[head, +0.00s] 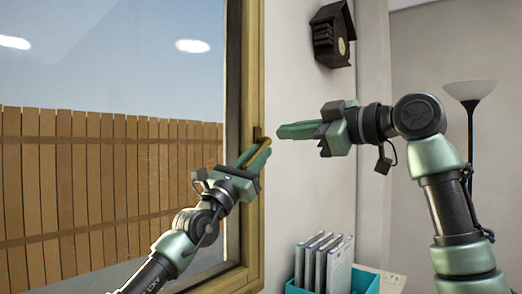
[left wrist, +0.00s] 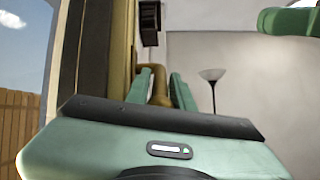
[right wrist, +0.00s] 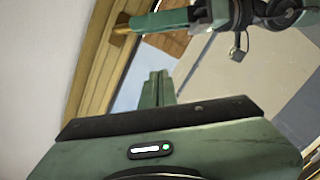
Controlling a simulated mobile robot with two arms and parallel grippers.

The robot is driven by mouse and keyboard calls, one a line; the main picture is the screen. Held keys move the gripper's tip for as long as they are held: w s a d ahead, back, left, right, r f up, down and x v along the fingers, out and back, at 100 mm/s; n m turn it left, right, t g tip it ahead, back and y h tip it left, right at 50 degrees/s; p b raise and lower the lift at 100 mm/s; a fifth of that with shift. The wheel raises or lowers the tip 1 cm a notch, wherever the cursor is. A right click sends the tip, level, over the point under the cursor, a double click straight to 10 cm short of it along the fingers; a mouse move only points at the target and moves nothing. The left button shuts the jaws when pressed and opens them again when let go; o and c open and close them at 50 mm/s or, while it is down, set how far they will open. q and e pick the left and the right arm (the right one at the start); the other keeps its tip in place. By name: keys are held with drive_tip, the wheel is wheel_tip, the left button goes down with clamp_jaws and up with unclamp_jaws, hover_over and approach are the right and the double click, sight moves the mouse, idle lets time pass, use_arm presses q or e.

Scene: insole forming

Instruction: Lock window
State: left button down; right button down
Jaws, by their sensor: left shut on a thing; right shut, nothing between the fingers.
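The window (head: 120,70) has a yellow-brown wooden frame (head: 255,60) and fills the left of the head view. Its brass-brown handle is mounted on the frame's right side. My left gripper (head: 257,156) is shut on the handle. In the left wrist view the handle (left wrist: 160,88) stands between the two green fingers. In the right wrist view the handle's end (right wrist: 122,29) shows beside my left gripper's fingers. My right gripper (head: 281,131) is shut and empty, apart from the handle, just right of the frame in front of the white wall. The fingers hide part of the handle.
A dark birdhouse (head: 331,34) hangs on the wall above my right gripper. Below, a teal holder (head: 362,282) with several white binders (head: 327,262) stands against the wall. A floor lamp (head: 470,92) stands at the right. A wooden fence shows through the glass.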

sight(261, 149)
use_arm(q)
drive_tip(key=shift+a+r, duration=0.15)
drive_tip(key=shift+r, duration=0.15)
use_arm(e)
drive_tip(key=shift+w+a+f, duration=0.6)
drive_tip(key=shift+w+a, duration=0.45)
drive_tip(key=shift+w, duration=0.3)
drive_tip(key=shift+w+a+f, duration=0.6)
drive_tip(key=shift+w+a, duration=0.45)
drive_tip(key=shift+w, duration=0.3)
drive_tip(key=shift+w+a+f, duration=0.6)
drive_tip(key=shift+w+a, duration=0.45)
drive_tip(key=shift+w, duration=0.3)
